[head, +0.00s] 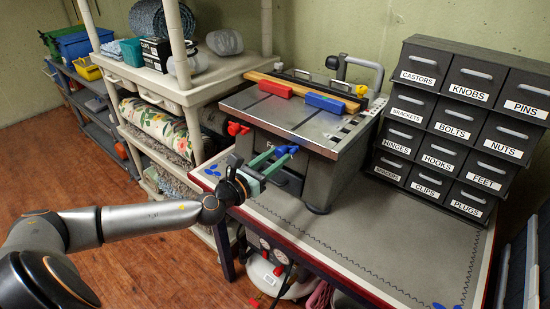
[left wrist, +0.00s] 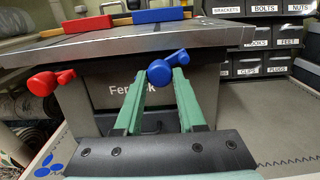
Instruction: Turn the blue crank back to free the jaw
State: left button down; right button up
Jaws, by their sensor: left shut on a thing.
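The blue crank (head: 287,150) is on the front of a grey bench machine (head: 330,170), below its steel top. My left gripper (head: 272,158) reaches it from the left, its green fingers shut on the crank. In the left wrist view the fingertips meet at the blue crank (left wrist: 159,72), whose knobbed arm points up and right. A red crank (head: 237,129) is to its left, free of the gripper. On the top are a blue jaw (head: 325,103) and a red jaw (head: 275,88), in front of a wooden strip (head: 300,87). My right gripper is out of view.
The machine stands on a grey-topped bench (head: 400,235); bench top to its right is bare. A dark drawer cabinet (head: 455,125) with labels stands at the back right. A cream shelf (head: 215,80) with rolled cloths is close on the left. Open wooden floor lies left.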

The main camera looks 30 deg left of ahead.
pick_arm(q)
jog(key=shift+n, duration=0.3)
jog(key=n, duration=0.2)
jog(key=shift+n+b, duration=0.3)
jog(key=shift+b, duration=0.1)
jog(key=shift+n, duration=0.9)
jog(key=n, duration=0.4)
jog(key=shift+r+n, duration=0.1)
jog(key=shift+n, duration=0.2)
jog(key=n+p, duration=0.1)
jog(key=n, duration=0.1)
jog(key=shift+n, duration=0.4)
jog(key=n+p, duration=0.1)
jog(key=n, duration=0.2)
jog(key=shift+r+n, duration=0.1)
jog(key=shift+n, duration=0.2)
jog(key=n+p, duration=0.2)
jog(key=n, duration=0.1)
jog(key=shift+n+p, duration=0.7)
jog(key=shift+n, duration=0.6)
